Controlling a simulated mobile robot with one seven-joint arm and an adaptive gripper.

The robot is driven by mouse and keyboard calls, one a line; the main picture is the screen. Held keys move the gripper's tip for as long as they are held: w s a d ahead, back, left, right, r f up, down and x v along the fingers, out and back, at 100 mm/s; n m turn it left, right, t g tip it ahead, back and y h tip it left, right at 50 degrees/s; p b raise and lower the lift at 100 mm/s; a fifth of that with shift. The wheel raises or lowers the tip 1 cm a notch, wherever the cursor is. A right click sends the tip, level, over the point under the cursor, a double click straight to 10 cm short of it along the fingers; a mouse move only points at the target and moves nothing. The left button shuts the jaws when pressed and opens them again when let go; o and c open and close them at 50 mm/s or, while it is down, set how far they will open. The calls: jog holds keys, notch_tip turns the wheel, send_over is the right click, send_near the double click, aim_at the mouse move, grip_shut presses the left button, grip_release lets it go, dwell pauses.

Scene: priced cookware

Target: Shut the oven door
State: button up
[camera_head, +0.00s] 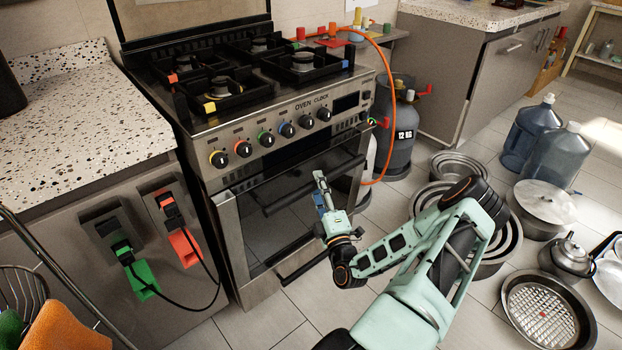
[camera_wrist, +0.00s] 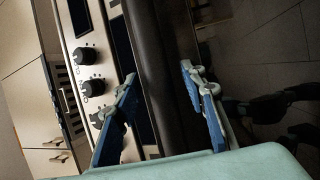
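The oven door (camera_head: 290,226) is a dark glass panel in a steel frame on the stove front. It looks upright or nearly so; I cannot tell whether a small gap remains at its top. A dark handle bar (camera_head: 285,202) crosses its upper part.
Control knobs (camera_head: 264,139) line the stove front above the door. A lower dark bar (camera_head: 303,267) lies near the floor. A gas cylinder (camera_head: 400,140) with an orange hose stands right of the stove. Pots and a round pan (camera_head: 541,315) crowd the floor at right.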

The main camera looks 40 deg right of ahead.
jog(key=shift+w+d+r, duration=0.15)
jog(key=shift+w, duration=0.35)
jog(key=shift+c, duration=0.4)
grip_shut()
